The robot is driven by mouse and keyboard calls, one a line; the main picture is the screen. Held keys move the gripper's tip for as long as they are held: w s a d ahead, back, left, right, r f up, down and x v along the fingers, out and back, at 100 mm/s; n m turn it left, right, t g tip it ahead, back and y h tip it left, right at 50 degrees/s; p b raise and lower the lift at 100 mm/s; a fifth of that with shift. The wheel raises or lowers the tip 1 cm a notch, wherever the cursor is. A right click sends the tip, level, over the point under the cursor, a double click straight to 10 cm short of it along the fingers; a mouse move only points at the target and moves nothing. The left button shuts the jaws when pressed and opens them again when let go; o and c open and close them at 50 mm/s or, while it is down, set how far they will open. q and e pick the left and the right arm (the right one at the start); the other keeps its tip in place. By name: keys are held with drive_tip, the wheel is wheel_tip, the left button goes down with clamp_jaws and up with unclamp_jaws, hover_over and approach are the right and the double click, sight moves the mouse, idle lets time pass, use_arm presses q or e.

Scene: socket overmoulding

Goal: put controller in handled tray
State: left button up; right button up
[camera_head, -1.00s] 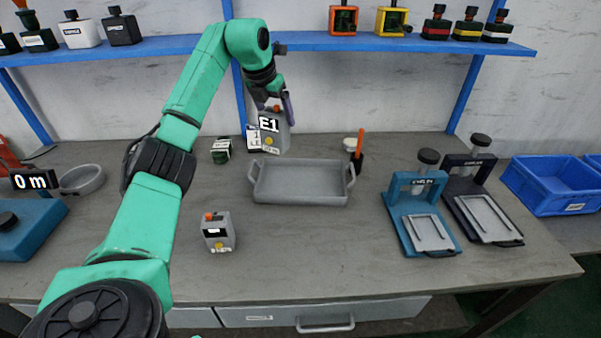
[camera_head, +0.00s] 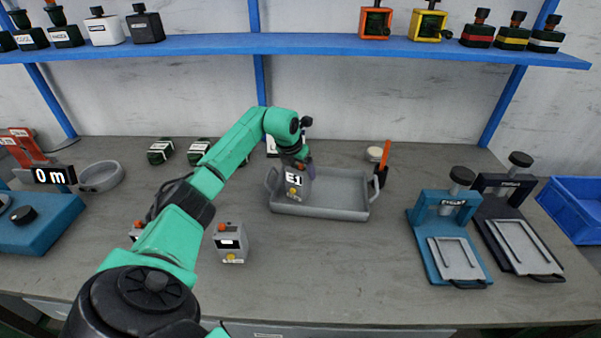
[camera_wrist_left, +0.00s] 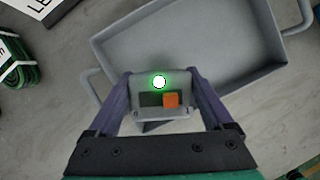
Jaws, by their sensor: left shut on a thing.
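The controller (camera_head: 295,188) is a grey box with an E1 display and a yellow button, at the left part of the handled tray. My left gripper (camera_head: 300,166) is shut on it from above. In the left wrist view the controller (camera_wrist_left: 150,88) sits between the two fingers, showing a lit green ring and an orange button. The grey handled tray (camera_head: 345,212) lies on the bench; in the left wrist view its wall (camera_wrist_left: 240,105) is just beyond the controller. I cannot tell whether the controller touches the tray floor. My right gripper is not in view.
A second grey box (camera_head: 230,243) with an orange button stands front left of the tray. Two presses (camera_head: 448,235) stand to the right. A small pot with an orange-handled tool (camera_head: 383,160) is by the tray's right handle. The front bench middle is clear.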

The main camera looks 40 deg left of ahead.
sight(292, 189)
use_arm(q)
drive_tip(key=shift+f, duration=0.65)
drive_tip(key=shift+a+f, duration=0.1)
drive_tip(key=shift+f, duration=0.1)
drive_tip(key=o, duration=1.2)
drive_tip(key=shift+o, duration=0.2)
drive_tip(key=shift+r, duration=0.1)
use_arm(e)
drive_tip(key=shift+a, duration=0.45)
use_arm(q)
drive_tip(key=shift+r, duration=0.1)
drive_tip(key=b+v, duration=0.1)
drive_tip(key=v, duration=1.1)
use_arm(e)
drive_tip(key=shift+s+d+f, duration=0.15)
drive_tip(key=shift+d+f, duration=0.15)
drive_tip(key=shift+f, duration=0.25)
